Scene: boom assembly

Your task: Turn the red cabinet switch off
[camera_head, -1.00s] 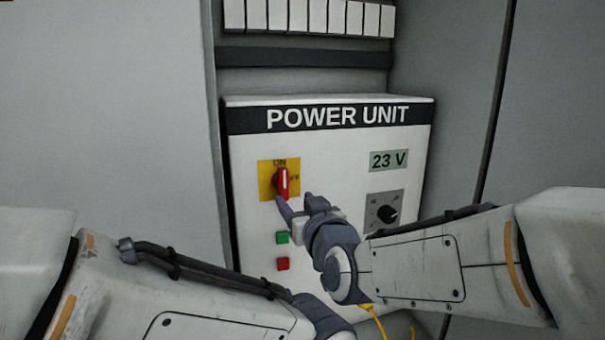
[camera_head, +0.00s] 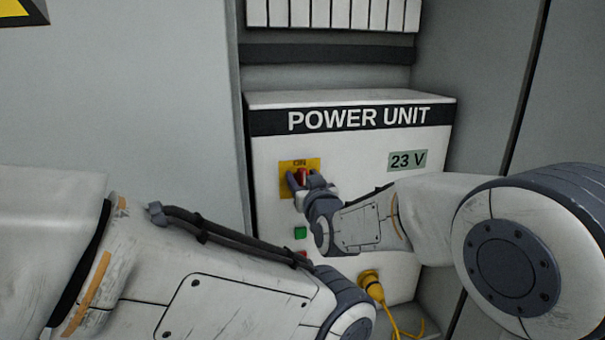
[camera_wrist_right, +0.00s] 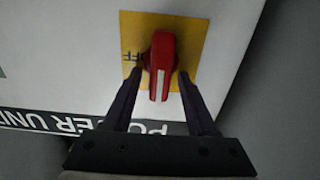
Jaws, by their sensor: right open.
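The red switch (camera_head: 302,176) sits on a yellow plate (camera_head: 285,166) on the white power unit (camera_head: 350,150). In the right wrist view the red switch (camera_wrist_right: 160,66) has its white-marked handle in line with the fingers, pointing up at ON as the head view shows it. The OFF label lies to one side of it. My right gripper (camera_head: 303,180) is open, with one finger on each side of the handle; the right wrist view shows the fingers (camera_wrist_right: 158,82) close beside it. I cannot tell whether they touch it. My left arm crosses the lower left; its gripper is out of view.
A green button (camera_head: 300,233) and a partly hidden red button (camera_head: 303,256) are below the switch. A 23 V display (camera_head: 407,160) is at the upper right. A yellow plug (camera_head: 371,285) with a cable is at the lower right. Cabinet walls flank the unit.

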